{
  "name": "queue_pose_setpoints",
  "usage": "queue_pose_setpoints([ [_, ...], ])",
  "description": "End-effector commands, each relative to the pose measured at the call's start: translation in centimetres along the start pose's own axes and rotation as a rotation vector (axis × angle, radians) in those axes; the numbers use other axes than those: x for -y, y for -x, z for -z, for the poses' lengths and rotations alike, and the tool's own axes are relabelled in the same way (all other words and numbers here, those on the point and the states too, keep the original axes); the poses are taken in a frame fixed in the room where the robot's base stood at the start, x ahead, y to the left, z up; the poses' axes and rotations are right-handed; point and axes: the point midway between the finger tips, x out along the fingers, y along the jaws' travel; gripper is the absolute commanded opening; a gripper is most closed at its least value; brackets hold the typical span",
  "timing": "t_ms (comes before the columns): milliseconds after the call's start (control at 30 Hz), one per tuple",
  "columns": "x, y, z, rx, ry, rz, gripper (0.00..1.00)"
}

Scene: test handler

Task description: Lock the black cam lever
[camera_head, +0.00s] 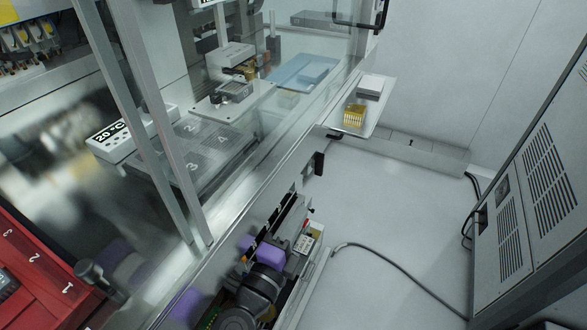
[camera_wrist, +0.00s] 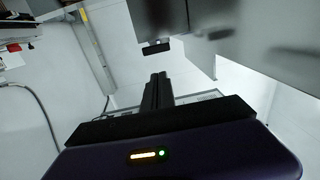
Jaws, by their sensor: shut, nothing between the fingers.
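A small black lever-like part (camera_head: 318,164) sticks out from the front face of the machine in the head view, below the small side shelf. It looks like the cam lever, but its lock position is too small to tell. In the wrist view a black block (camera_wrist: 156,47) stands beyond my fingertips at the edge of a grey panel; I cannot tell if it is the same part. My gripper (camera_wrist: 158,78) points away from the camera, its black fingers together and empty, apart from that block. In the head view my black and purple arm is low in the middle, beside the machine front.
The side shelf (camera_head: 378,104) holds a gold-coloured block (camera_head: 354,115) and a grey box. A clear guard and metal posts enclose the machine deck at left. A grey vented cabinet (camera_head: 535,190) stands right. A cable (camera_head: 395,264) crosses the otherwise clear pale floor.

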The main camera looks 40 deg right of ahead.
Motion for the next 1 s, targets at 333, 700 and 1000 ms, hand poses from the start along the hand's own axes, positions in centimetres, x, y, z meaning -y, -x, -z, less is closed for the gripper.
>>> queue_pose_setpoints([
  [333,-0.4,0.4,-1.2,-0.025,-0.013,-0.063,0.00],
  [700,-0.3,-0.8,-1.1,-0.027,-0.012,-0.061,0.00],
  [1000,-0.6,-6.3,-0.9,-0.028,-0.012,-0.061,0.00],
])
